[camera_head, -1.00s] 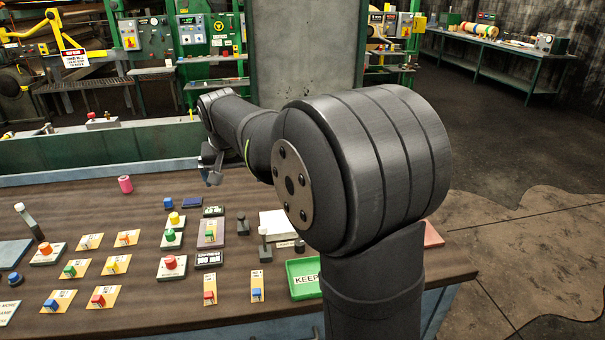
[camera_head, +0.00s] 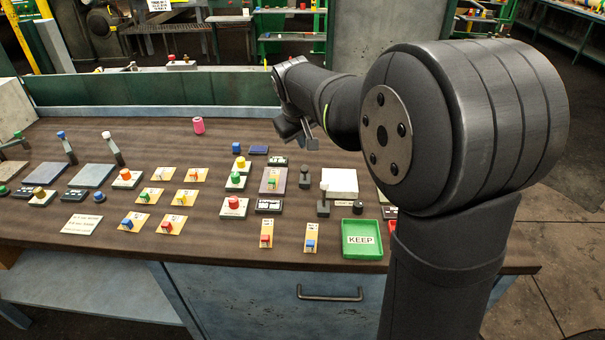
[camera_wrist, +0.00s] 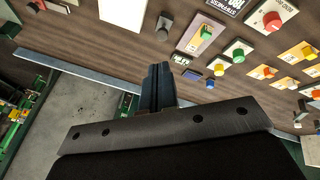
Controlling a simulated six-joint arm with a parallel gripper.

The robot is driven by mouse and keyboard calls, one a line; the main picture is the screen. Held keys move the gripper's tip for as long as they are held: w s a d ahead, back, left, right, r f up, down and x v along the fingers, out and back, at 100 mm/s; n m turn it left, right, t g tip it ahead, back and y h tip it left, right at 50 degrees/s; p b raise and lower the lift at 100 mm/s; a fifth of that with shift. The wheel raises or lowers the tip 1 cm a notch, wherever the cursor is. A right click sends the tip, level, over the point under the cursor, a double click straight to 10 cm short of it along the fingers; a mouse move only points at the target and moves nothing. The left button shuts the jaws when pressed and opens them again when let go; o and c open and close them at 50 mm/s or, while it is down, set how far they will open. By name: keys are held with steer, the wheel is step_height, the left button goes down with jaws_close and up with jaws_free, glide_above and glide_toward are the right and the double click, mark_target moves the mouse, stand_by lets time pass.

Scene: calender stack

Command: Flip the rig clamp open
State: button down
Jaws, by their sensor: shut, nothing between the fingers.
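No label that I can read says rig clamp, so I cannot tell which fixture it is. A mauve plate with a green piece (camera_head: 273,181) lies left of the post. My gripper (camera_head: 309,140) is above the back of the bench, beyond these fixtures. In the wrist view its fingers (camera_wrist: 158,85) are together and empty.
The green KEEP tray (camera_head: 362,250) sits at the front right. A white block (camera_head: 340,183) lies behind it. Several coloured buttons and switches fill the middle. Tilted levers (camera_head: 113,149) stand at the left. A pink cylinder (camera_head: 198,125) stands at the back; bare wood surrounds it.

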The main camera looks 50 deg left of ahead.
mark_target(305, 173)
steer(key=s+f+n, duration=0.2)
steer(key=f+n, duration=0.2)
steer(key=n, duration=0.9)
steer(key=s+d+f+n+t+y, duration=0.1)
steer(key=s+f+n, duration=0.2)
steer(key=n, duration=1)
steer(key=shift+d+f+t+y, duration=0.2)
steer(key=shift+f+t+y, duration=0.1)
steer(key=shift+f, duration=0.6)
steer(key=x, duration=0.9)
steer(key=shift+w+f, duration=0.1)
steer(key=shift+f, duration=0.2)
steer(key=w+a, duration=0.1)
steer(key=w+r, duration=0.1)
steer(key=shift+w+a, duration=0.35)
steer(key=shift+w+a+r, duration=0.15)
steer(key=shift+w+a, duration=0.05)
steer(key=shift+w, duration=0.15)
